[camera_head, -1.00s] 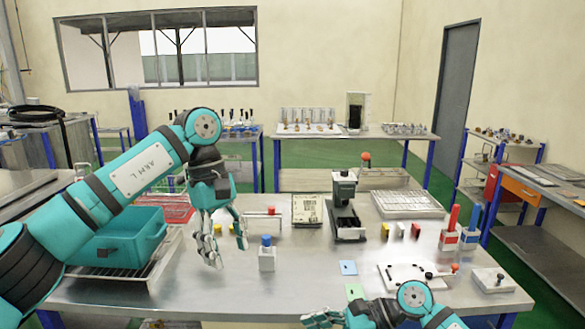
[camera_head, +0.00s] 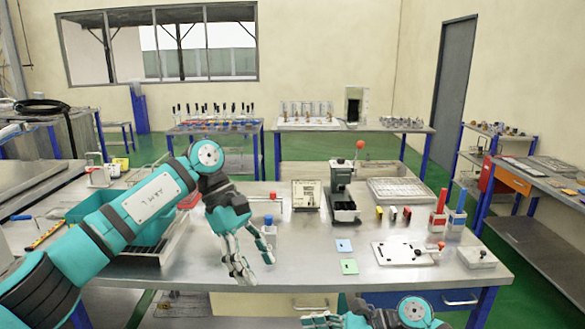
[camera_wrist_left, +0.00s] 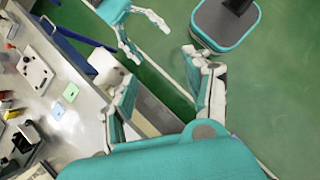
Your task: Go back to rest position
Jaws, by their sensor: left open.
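My left gripper (camera_head: 256,266) hangs fingers-down over the front part of the steel table (camera_head: 310,277) in the head view. Its fingers are spread and nothing is between them. In the left wrist view the left gripper (camera_wrist_left: 158,92) is also open and empty, over the table's front edge and the green floor. My right gripper (camera_head: 320,319) shows only at the bottom edge of the head view. In the left wrist view the right gripper (camera_wrist_left: 147,42) has its fingers apart, with nothing seen between them.
A white block with a blue top (camera_head: 269,231) stands just behind my left gripper. A teal bin (camera_head: 88,208) is partly behind my left arm. A black-and-white press (camera_head: 342,190), a white plate (camera_head: 390,252) and a white box (camera_head: 477,257) stand farther right. The table's front middle is clear.

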